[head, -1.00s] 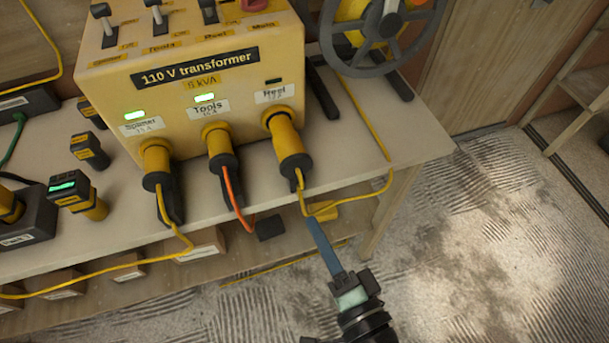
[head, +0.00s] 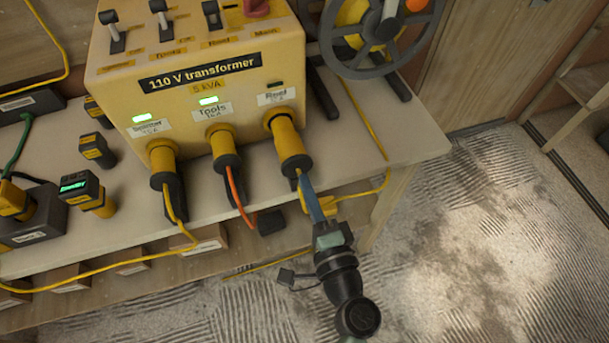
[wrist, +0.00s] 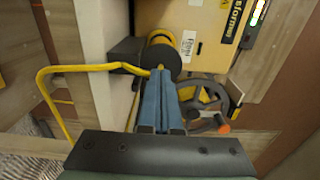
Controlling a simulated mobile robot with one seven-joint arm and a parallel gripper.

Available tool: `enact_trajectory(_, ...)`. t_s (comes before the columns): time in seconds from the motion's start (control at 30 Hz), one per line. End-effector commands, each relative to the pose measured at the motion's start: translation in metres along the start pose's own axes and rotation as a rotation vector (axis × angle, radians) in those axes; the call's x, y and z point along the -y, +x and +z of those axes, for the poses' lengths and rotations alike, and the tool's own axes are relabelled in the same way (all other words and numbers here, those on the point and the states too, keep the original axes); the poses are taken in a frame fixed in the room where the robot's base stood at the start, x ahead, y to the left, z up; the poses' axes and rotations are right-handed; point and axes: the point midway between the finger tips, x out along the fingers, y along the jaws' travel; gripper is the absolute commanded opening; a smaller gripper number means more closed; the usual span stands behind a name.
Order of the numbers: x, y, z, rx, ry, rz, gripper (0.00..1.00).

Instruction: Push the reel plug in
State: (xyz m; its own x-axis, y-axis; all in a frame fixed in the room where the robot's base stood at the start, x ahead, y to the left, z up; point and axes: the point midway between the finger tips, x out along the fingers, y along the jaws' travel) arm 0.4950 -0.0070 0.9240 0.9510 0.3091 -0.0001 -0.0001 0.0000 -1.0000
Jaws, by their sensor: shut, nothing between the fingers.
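The reel plug (head: 289,145) is yellow with a black rear end and sits in the socket labelled Reel on the yellow 110 V transformer (head: 120,85). The small window above that socket is dark. The plug slants down toward me, and a yellow cable leaves its rear. My gripper (head: 302,178) is shut and empty, its blue fingertips at the plug's rear end. In the wrist view my fingers (wrist: 158,76) point at the black rear of the plug (wrist: 165,58). I cannot tell whether they touch it.
The Spinner plug (head: 162,160) and the Tools plug (head: 224,148) sit in sockets to the left, under green lights. A cable reel (head: 375,70) stands to the right on the bench (head: 420,140). A yellow cable hangs near the bench edge. Open floor lies to the right.

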Motion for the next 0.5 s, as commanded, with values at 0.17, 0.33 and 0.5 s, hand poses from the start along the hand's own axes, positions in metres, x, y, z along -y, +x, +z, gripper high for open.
enact_trajectory(0.17, 0.001, 0.014, 0.0, 0.001, 0.001, -0.001, 0.0)
enact_trajectory(0.33, 0.0, 0.016, 0.0, 0.0, 0.001, 0.0, 0.0)
enact_trajectory(0.5, 0.0, 0.016, 0.0, 0.0, 0.0, 0.0, 0.0)
